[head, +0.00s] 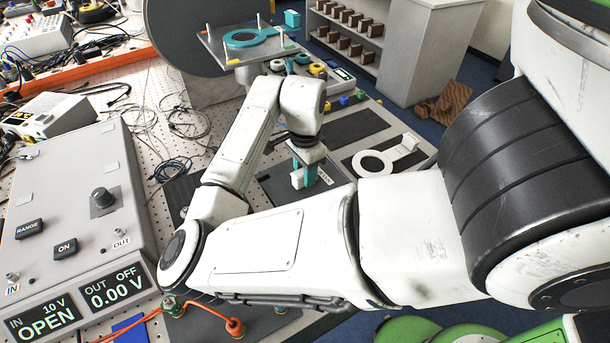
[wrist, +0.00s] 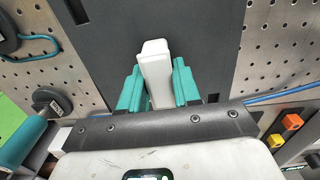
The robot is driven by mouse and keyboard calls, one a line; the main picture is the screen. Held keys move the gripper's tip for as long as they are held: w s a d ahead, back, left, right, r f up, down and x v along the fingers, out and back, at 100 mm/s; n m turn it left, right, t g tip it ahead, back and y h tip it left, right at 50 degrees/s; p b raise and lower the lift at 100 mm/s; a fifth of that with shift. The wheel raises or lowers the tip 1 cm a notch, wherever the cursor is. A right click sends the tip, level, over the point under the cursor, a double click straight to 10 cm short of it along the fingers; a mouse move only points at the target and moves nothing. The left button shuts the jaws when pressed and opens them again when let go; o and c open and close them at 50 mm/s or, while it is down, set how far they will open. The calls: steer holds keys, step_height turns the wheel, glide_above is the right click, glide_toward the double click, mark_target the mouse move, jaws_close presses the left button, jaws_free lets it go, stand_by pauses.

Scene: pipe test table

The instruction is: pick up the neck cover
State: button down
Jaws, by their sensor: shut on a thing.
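In the wrist view, a white block-like piece (wrist: 155,62), which I take to be the neck cover, stands between the teal fingers of my gripper (wrist: 158,85). The fingers are shut on it, one on each side, and its end sticks out past them. In the head view, my gripper (head: 303,178) points down over a dark panel (head: 270,188) at the middle of the table. The held piece is mostly hidden there by the fingers. I cannot tell whether it touches the panel.
A white ring with a tab (head: 375,163) lies right of my gripper. A plate with a teal ring (head: 243,38) and upright pins stands behind. A grey meter box (head: 75,200) fills the left, with loose cables (head: 185,125) beside it. Shelves (head: 345,30) stand at the back.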

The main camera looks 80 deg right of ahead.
steer(key=shift+r, duration=0.55)
steer(key=s+a+r, duration=0.7)
steer(key=s+r, duration=0.4)
steer(key=shift+s+a+r, duration=0.35)
steer(key=shift+a+r, duration=0.05)
steer(key=c, duration=1.4)
jaws_free()
steer(key=shift+w, duration=0.1)
jaws_close()
